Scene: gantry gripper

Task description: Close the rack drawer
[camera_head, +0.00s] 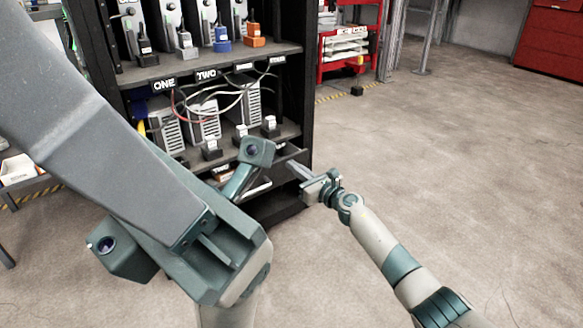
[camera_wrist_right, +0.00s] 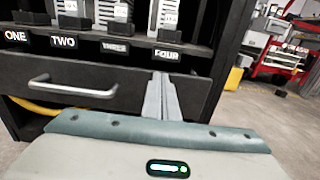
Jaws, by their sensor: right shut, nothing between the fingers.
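The dark rack drawer shows in the right wrist view as a front panel (camera_wrist_right: 125,82) with a silver bar handle (camera_wrist_right: 72,89). It sits below the shelf labelled ONE to FOUR. How far it stands out is hard to tell. Contact cannot be told. My left gripper (camera_head: 215,248) is in the lower left; its fingers are not clearly visible.
The black rack (camera_head: 300,90) holds several devices, with loose cables (camera_head: 225,95) across its middle. A yellow cable (camera_wrist_right: 30,106) runs below the drawer. A red cart (camera_head: 345,50) stands behind right. The floor (camera_head: 440,150) at right is clear.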

